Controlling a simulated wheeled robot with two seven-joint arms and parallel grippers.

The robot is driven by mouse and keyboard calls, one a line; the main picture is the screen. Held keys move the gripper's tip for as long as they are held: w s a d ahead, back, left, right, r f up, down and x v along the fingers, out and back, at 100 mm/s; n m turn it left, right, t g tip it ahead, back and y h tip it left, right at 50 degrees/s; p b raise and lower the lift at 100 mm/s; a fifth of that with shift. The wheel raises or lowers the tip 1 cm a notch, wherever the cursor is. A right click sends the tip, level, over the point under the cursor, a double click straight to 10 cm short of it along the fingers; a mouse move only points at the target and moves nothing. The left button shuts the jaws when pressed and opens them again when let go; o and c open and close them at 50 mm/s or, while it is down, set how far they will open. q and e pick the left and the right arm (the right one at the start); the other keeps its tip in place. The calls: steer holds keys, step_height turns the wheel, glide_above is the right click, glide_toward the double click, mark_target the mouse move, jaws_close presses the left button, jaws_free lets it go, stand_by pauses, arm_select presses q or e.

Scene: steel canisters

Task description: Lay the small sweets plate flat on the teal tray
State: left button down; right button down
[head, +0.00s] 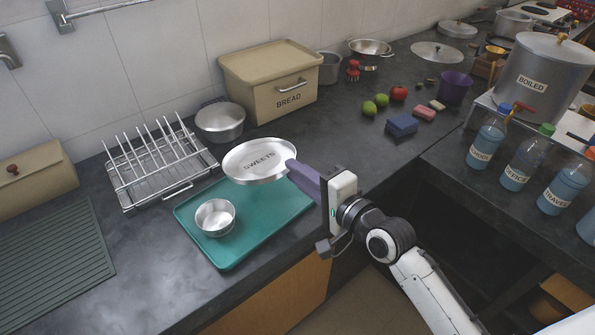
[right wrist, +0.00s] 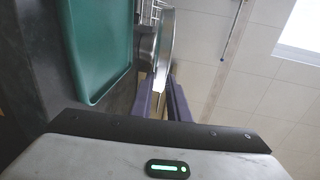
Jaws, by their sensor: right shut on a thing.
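The small sweets plate (head: 259,158) is a round, shiny steel plate marked SWEETS. It is held roughly level above the back part of the teal tray (head: 225,255). My right gripper (head: 292,166) is shut on the plate's right rim. In the right wrist view the plate (right wrist: 165,45) shows edge-on between the fingers of my right gripper (right wrist: 168,85), with the teal tray (right wrist: 100,45) to its left. A gap shows between plate and tray there. The plate hides part of the tray in the head view. My left gripper is not in view.
A small steel bowl (head: 215,217) stands on the tray's left part. A wire dish rack (head: 155,165), a steel pot (head: 220,121) and a BREAD box (head: 270,85) stand close behind. Fruit, sponges and a purple cup (head: 455,88) lie farther right. Bare counter lies left of the tray.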

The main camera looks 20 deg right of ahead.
mark_target(298, 213)
steer(key=shift+f+b, duration=1.15)
steer(key=shift+f, duration=1)
steer(key=shift+f+b, duration=0.5)
steer(key=shift+f, duration=0.4)
steer(key=shift+f+b, duration=0.8)
steer(key=shift+f, duration=0.35)
steer(key=c, duration=1.6)
jaws_free()
